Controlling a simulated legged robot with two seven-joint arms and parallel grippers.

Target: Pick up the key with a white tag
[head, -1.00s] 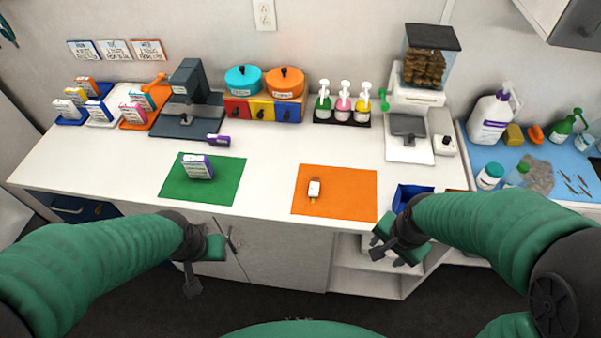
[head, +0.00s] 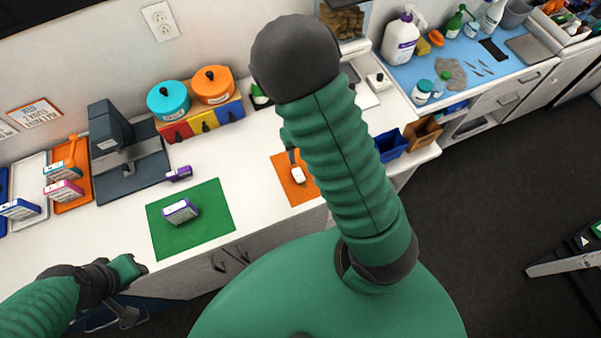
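The white key tag (head: 298,174) lies on the orange mat (head: 283,162) near the front of the counter. The metal key itself is too small to make out clearly. My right gripper (head: 291,152) is at the far side of the tag, very close to it in the picture. My raised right arm hides most of this gripper, so its fingers and any contact cannot be told. My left gripper (head: 128,292) is off the counter's front edge at lower left, far from the key, with nothing seen in it.
A green mat (head: 215,200) with a labelled box (head: 181,211) lies left of the orange mat. A purple object (head: 179,174) and a dark grey device (head: 125,150) stand behind. A blue bin (head: 391,145) is to the right. The counter between the mats is clear.

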